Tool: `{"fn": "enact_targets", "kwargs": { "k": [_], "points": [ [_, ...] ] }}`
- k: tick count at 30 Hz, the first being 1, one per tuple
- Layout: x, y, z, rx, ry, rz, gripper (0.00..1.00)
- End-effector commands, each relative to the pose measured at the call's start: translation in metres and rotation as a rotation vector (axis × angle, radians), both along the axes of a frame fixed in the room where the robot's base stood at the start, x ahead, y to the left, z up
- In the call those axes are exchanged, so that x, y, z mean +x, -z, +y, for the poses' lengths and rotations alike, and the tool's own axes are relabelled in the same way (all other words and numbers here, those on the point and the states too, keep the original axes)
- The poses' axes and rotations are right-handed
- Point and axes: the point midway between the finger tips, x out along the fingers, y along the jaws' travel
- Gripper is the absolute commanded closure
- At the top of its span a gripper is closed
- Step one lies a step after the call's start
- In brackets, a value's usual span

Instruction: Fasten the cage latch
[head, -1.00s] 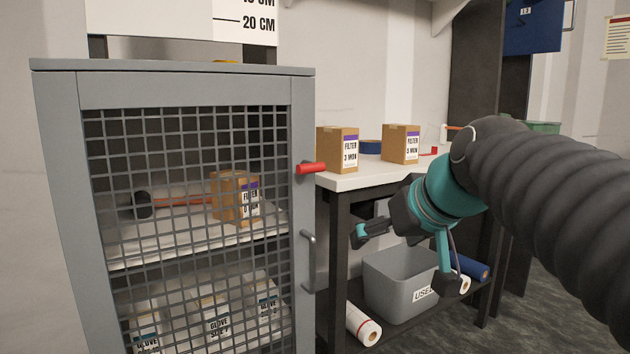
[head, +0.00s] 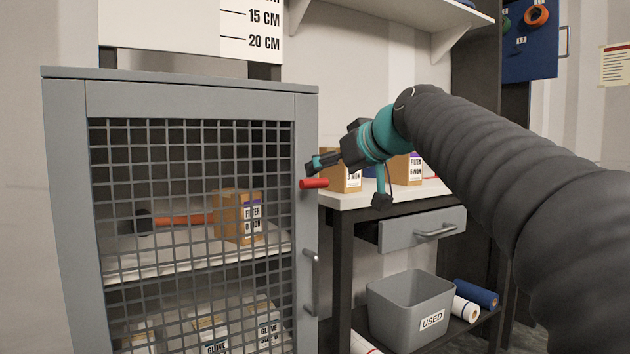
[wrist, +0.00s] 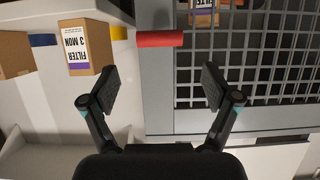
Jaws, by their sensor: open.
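The grey cage (head: 69,200) stands at left in the head view, its mesh door closed or nearly so. A red latch handle (head: 314,183) lies level at the door's right edge and sticks out past the frame. My gripper (head: 318,163) is open and empty, just above and right of the latch in that view. In the wrist view the latch (wrist: 160,39) shows beyond my open fingers (wrist: 158,84), in line with the gap between them and apart from both. A grey pull handle (head: 312,283) sits lower on the door. The latch's catch is not clearly seen.
A filter box (head: 243,217) and an orange-handled tool (head: 185,219) lie inside the cage. More filter boxes (head: 407,168) stand on the bench (head: 350,199) close behind my gripper. A grey bin (head: 408,308) and rolls (head: 475,293) are below.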

Motion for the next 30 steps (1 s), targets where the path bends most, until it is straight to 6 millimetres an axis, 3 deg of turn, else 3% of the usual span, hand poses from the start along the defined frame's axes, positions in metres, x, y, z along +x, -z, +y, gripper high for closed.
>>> {"fn": "enact_targets", "kwargs": {
  "k": [12, 26, 30],
  "points": [
    [0.051, 0.026, 0.034, -0.001, 0.000, 0.001, 0.12],
    [0.059, 0.030, 0.040, -0.001, 0.002, 0.000, 0.12],
    [0.059, 0.030, 0.040, 0.000, 0.001, 0.000, 0.45]
  ]
}}
